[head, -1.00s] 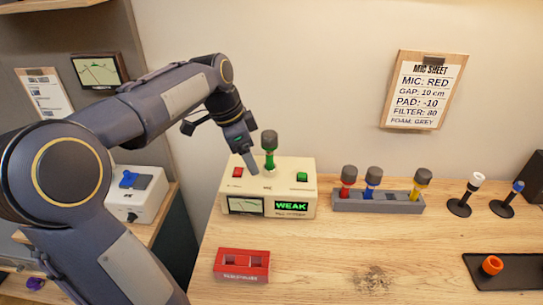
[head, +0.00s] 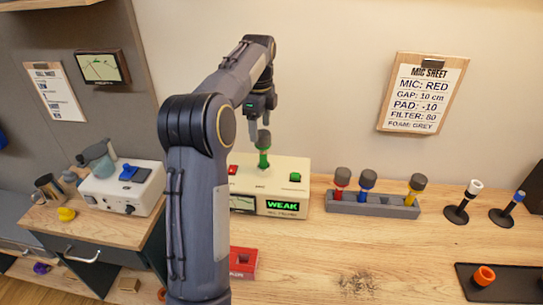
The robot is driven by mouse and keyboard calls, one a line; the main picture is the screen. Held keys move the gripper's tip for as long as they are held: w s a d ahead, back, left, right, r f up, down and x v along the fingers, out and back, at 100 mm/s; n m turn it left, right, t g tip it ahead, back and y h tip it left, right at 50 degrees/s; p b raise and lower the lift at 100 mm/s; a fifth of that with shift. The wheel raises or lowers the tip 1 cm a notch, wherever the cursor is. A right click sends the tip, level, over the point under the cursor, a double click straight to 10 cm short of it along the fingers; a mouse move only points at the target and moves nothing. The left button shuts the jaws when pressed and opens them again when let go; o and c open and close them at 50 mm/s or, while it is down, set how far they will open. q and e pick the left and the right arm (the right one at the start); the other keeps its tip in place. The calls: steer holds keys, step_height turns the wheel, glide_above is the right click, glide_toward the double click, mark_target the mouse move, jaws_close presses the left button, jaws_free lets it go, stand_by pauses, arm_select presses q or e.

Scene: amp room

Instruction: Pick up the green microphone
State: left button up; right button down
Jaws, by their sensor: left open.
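The green microphone (head: 264,158), with a dark grey foam head, stands upright on top of the cream test box (head: 290,172). The box's display reads WEAK. My left arm hides the left part of the box. My right gripper is not in view.
A grey rack (head: 372,204) holds red, blue and yellow microphones to the right. Two black stands (head: 456,213) are further right, with a black tray (head: 505,292) in front. The front middle table is clear.

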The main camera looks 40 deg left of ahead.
mark_target(263, 146)
arm_select(q)
steer(key=shift+f, duration=0.35)
steer(key=f, duration=0.4)
steer(key=f+p, duration=0.1)
steer(key=f, duration=0.1)
steer(key=shift+d+f, duration=0.15)
steer(key=shift+d, duration=0.2)
steer(key=shift+a+f, duration=0.1)
steer(key=shift+f, duration=0.35)
steer(key=shift+w, duration=0.1)
steer(key=c, duration=1.3)
steer(key=shift+r, duration=0.1)
steer(key=shift+c, duration=0.2)
steer(key=shift+r, duration=0.1)
